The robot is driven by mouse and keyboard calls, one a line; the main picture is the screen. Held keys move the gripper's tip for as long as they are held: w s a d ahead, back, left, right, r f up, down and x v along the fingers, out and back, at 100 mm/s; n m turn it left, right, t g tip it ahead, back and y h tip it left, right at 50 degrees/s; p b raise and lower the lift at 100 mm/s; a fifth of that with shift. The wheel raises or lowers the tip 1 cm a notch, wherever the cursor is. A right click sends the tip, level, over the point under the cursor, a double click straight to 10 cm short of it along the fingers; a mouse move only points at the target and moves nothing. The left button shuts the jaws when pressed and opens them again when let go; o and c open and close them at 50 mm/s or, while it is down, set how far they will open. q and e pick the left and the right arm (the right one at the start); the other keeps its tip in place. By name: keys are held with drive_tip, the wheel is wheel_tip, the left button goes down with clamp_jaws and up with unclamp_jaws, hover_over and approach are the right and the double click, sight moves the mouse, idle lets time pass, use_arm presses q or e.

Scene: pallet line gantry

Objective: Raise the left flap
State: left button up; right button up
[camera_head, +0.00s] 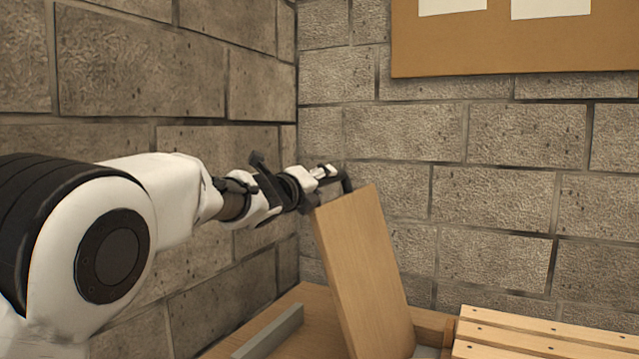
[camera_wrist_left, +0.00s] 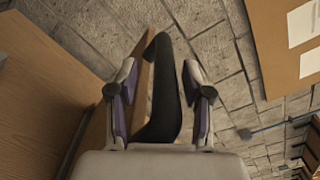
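The left flap (camera_head: 365,270) is a plain wooden panel in the head view, standing steeply and leaning a little left at the top. My left gripper (camera_head: 338,180) is at its upper left corner, with a dark fingertip beyond the top edge. My right gripper is not in view.
The flap rises from a wooden box or table (camera_head: 310,300) with a grey bar (camera_head: 268,333) on it. A slatted wooden pallet (camera_head: 530,335) is at the lower right. Block walls (camera_head: 490,150) stand close behind and left. A brown board (camera_head: 520,45) hangs on the back wall.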

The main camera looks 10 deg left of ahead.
use_arm(q)
drive_tip(key=shift+s, duration=0.1)
drive_tip(key=v, duration=1.1)
drive_tip(key=shift+s+a, duration=0.15)
drive_tip(key=shift+s, duration=0.25)
